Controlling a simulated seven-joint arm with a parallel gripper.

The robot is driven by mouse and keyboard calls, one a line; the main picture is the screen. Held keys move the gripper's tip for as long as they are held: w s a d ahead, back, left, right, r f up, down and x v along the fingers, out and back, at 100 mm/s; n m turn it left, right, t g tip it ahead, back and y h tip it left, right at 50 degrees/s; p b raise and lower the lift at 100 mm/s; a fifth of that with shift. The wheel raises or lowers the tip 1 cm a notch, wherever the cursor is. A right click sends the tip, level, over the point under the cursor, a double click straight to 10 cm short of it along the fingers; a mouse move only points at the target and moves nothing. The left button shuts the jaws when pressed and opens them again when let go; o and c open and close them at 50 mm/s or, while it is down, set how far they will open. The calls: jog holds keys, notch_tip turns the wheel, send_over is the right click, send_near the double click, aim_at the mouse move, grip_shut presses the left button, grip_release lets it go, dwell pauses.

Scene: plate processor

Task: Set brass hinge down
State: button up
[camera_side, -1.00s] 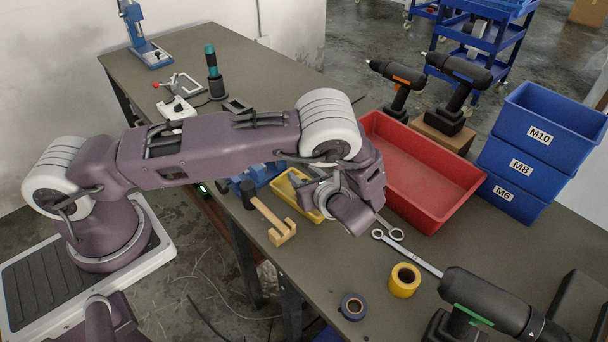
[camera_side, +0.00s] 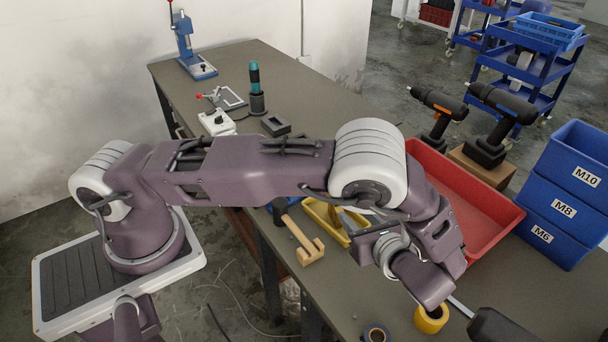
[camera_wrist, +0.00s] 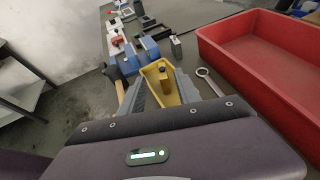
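In the wrist view, a small brass-coloured piece (camera_wrist: 165,84) with a dark top shows between my finger tips, over the yellow tray (camera_wrist: 151,70). I cannot tell for sure that it is the brass hinge. My gripper (camera_wrist: 162,78) has its two grey fingers apart, and yellow shows beside the piece, so I see no clear contact. In the side view, my gripper (camera_side: 352,224) is beside the yellow tray (camera_side: 315,209), and my wrist hides part of it. The brass piece cannot be made out there.
A red bin (camera_side: 482,205) stands right of the tray. A wooden-handled tool (camera_side: 303,241) lies to its left. A yellow tape roll (camera_side: 430,319) and a blue roll (camera_side: 376,334) are near the front edge. Blue bins (camera_side: 565,208) stand at right. A wrench (camera_wrist: 210,81) lies beside the tray.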

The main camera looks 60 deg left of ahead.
jog(key=s+a+r+n+g+h, duration=0.1)
jog(key=s+a+r+n+h, duration=0.15)
jog(key=r, duration=0.35)
jog(key=s+a+r+n+g+h, duration=0.1)
jog(key=s+r+n+g+h, duration=0.1)
jog(key=r+n, duration=0.25)
jog(key=s+a+r+n+g+h, duration=0.1)
jog(key=s+a+r+n+h, duration=0.15)
jog(key=r, duration=0.45)
jog(key=s+r+n+t+h, duration=0.2)
jog(key=s+r+n+h, duration=0.1)
jog(key=s+n, duration=0.3)
jog(key=s+r+n+t+h, duration=0.2)
jog(key=s+r+n, duration=0.3)
jog(key=s, duration=0.5)
jog(key=shift+s+d+r+n+t+h, duration=0.2)
jog(key=shift+r+n+t+h, duration=0.25)
jog(key=shift+t, duration=0.35)
jog(key=shift+w, duration=0.1)
